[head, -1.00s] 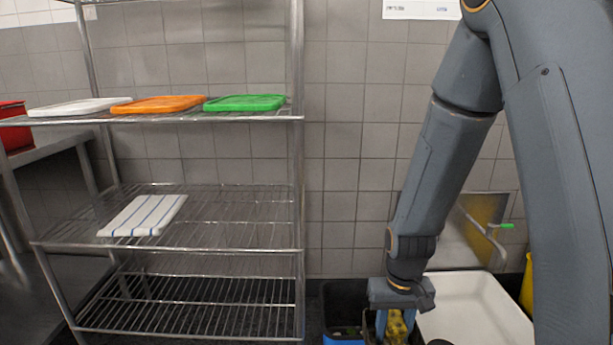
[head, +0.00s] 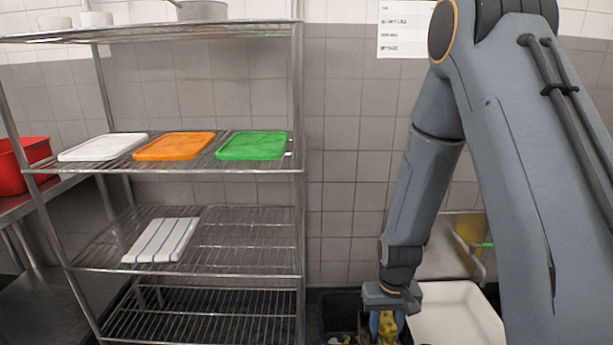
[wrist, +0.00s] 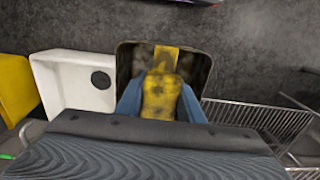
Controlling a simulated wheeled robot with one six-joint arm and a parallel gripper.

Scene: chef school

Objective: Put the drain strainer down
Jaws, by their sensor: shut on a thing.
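My gripper (wrist: 160,108) is shut on the yellow part, with a blue finger on each side. In the head view my gripper (head: 386,318) points down at the bottom edge, and only some yellow of the strainer (head: 388,330) shows between the fingers. The strainer's underside is hidden, so I cannot tell whether it touches anything below.
A white basin (head: 455,312) with a dark drain hole stands beside my gripper. The wire shelf (head: 215,255) holds a striped cloth (head: 160,240) and coloured boards. A yellow container (wrist: 14,88) shows in the wrist view.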

